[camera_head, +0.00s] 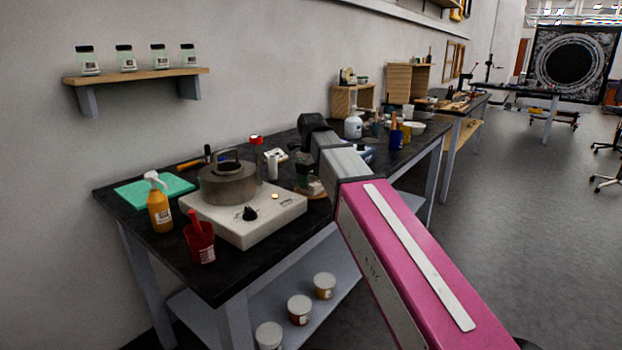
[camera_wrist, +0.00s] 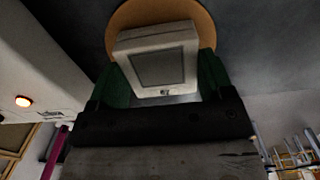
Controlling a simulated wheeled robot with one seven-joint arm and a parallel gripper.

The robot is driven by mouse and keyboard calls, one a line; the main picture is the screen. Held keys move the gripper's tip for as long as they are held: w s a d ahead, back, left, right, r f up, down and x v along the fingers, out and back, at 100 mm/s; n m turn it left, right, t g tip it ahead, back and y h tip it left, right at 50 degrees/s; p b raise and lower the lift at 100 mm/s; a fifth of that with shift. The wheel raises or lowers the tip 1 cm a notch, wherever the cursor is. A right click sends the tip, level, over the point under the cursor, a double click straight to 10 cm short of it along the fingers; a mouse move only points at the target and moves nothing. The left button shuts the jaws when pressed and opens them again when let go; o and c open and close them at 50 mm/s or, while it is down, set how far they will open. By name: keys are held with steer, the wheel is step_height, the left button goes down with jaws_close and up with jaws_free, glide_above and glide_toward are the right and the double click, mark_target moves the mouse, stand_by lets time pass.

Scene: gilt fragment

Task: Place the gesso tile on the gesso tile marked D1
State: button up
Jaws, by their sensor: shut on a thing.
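My gripper (camera_wrist: 157,75) has green fingers and is shut on a pale gesso tile (camera_wrist: 158,66) with a grey square on its face. A small dark mark near the tile's lower edge is too small to read. The tile is over a round tan disc (camera_wrist: 124,18), and I cannot tell whether it touches it. In the head view, my gripper (camera_head: 308,178) is low over the bench, and the pale tile (camera_head: 316,187) shows at its fingers above the disc (camera_head: 321,195). I cannot make out a second tile marked D1; the held tile and fingers hide what is beneath.
A white slab (camera_head: 225,225) with a glowing orange light (camera_head: 275,196) and a grey pot (camera_head: 228,184) stands left of my gripper. A white bottle (camera_head: 353,124) and cups stand at the right. The bench's front edge is close.

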mark_target(311, 180)
steer(key=o, duration=1)
step_height(311, 180, up, 12)
stand_by(0.3)
